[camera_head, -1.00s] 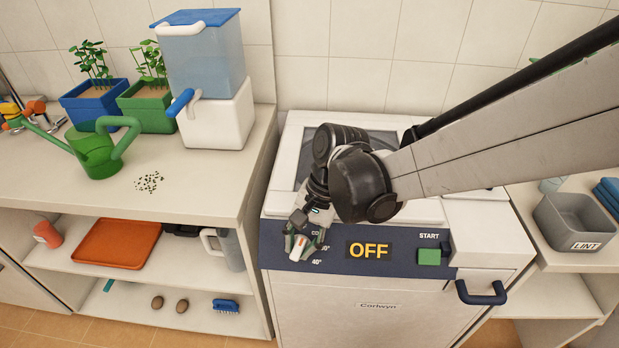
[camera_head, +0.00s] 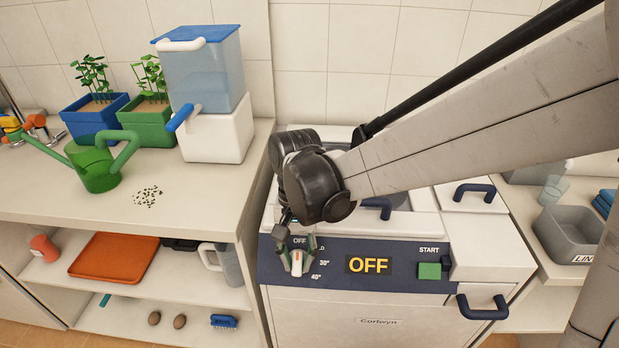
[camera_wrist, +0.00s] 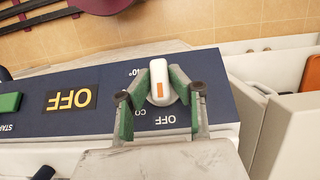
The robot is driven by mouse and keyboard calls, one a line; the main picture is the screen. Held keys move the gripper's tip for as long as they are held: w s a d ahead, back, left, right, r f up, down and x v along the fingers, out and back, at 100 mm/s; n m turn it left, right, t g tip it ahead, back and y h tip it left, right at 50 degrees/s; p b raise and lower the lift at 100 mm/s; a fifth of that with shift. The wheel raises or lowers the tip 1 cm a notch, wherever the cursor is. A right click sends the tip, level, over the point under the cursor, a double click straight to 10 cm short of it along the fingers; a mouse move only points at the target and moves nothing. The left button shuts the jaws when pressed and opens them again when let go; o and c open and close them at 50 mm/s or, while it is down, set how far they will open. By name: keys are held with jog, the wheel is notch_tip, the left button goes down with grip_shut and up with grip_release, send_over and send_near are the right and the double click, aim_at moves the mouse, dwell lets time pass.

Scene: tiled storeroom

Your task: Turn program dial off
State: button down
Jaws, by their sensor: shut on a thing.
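The program dial (camera_wrist: 158,76) is a white knob with an orange mark on the washer's dark blue panel (camera_head: 340,283). In the wrist view, the mark is on the side of the knob nearest the printed OFF label (camera_wrist: 165,119). My gripper (camera_wrist: 161,84) is shut on the dial, with a green-padded finger on either side. In the head view, my gripper (camera_head: 297,262) is at the panel's left end, and the dial is partly covered by the fingers. The panel display (camera_head: 368,265) reads OFF in yellow letters.
The green START button (camera_head: 429,271) is right of the display. A dark blue handle (camera_head: 482,307) sticks out at the washer's lower right. A counter (camera_head: 205,190) with a watering can (camera_head: 97,172) stands to the left. A grey lint bin (camera_head: 570,237) is to the right.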

aim_at(298, 250)
jog(key=c, duration=1.6)
grip_release()
jog(key=v, duration=1.2)
jog(key=s+d+t, duration=0.2)
jog(key=d+t, duration=0.1)
jog(key=d, duration=0.5)
jog(key=s+d+r+t+p, duration=0.1)
jog(key=s+d+t, duration=0.2)
jog(key=d, duration=0.6)
jog(key=s+d+r+t, duration=0.1)
jog(key=s+d+t, duration=0.2)
jog(key=d, duration=0.6)
jog(key=shift+s+r+t+p, duration=0.1)
jog(key=shift+r+t+p, duration=0.1)
jog(key=shift+t+p, duration=0.2)
